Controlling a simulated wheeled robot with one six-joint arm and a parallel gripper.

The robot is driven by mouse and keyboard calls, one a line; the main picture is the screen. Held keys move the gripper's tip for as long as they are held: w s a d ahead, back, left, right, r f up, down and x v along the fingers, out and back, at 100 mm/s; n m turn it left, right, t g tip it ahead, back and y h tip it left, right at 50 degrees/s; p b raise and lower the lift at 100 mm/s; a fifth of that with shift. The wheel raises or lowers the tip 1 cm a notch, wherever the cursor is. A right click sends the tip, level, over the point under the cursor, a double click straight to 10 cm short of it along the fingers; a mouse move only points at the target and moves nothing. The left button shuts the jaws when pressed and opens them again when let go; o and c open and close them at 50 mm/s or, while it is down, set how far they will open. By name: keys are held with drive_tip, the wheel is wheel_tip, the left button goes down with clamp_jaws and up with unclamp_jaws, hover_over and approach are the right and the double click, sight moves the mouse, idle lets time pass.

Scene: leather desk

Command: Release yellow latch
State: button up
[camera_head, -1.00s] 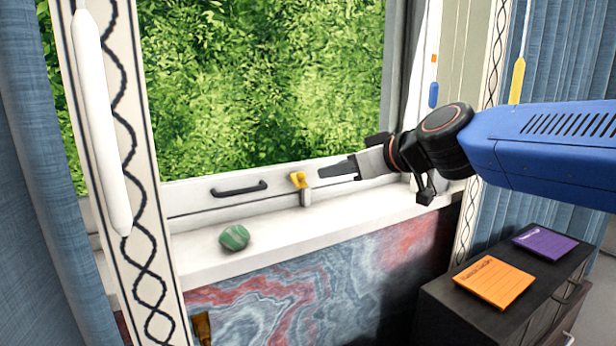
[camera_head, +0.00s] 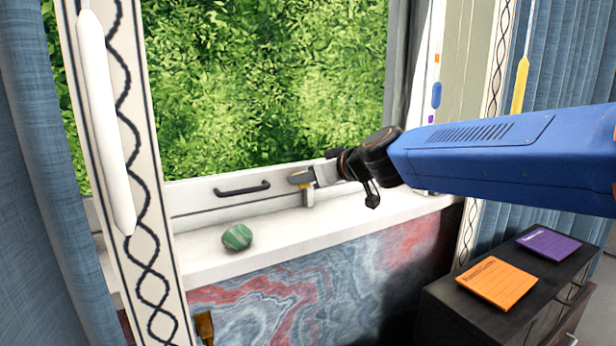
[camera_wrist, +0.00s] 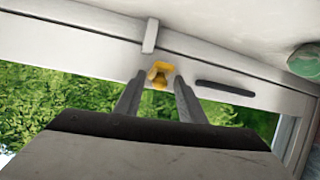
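The yellow latch (camera_wrist: 160,68) sits on the white window frame at the lower sash, beside a small white upright piece (camera_wrist: 150,36). In the wrist view it lies between and just beyond the tips of my gripper (camera_wrist: 159,84). The two fingers are apart, with one on each side of the latch, and I cannot tell if either touches it.
A dark window handle (camera_head: 242,188) is on the frame left of the latch. A green striped stone (camera_head: 237,237) rests on the white sill (camera_head: 340,227). A dark cabinet (camera_head: 440,300) with an orange pad (camera_head: 497,284) and a purple pad (camera_head: 548,243) stands at right.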

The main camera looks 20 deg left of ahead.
drive_tip(key=c, duration=0.8)
drive_tip(key=shift+a+r, duration=0.1)
drive_tip(key=shift+r, duration=0.1)
drive_tip(key=shift+a+r+g+h, duration=0.1)
drive_tip(key=shift+r+g+h, duration=0.1)
drive_tip(key=shift+g+h, duration=0.25)
drive_tip(key=shift+w+a+r+g+h, duration=0.15)
drive_tip(key=shift+r+g+h, duration=0.15)
drive_tip(key=shift+g+h, duration=0.35)
drive_tip(key=shift+w+a+r+g+h, duration=0.15)
drive_tip(key=shift+r+g+h, duration=0.15)
drive_tip(key=shift+h, duration=0.5)
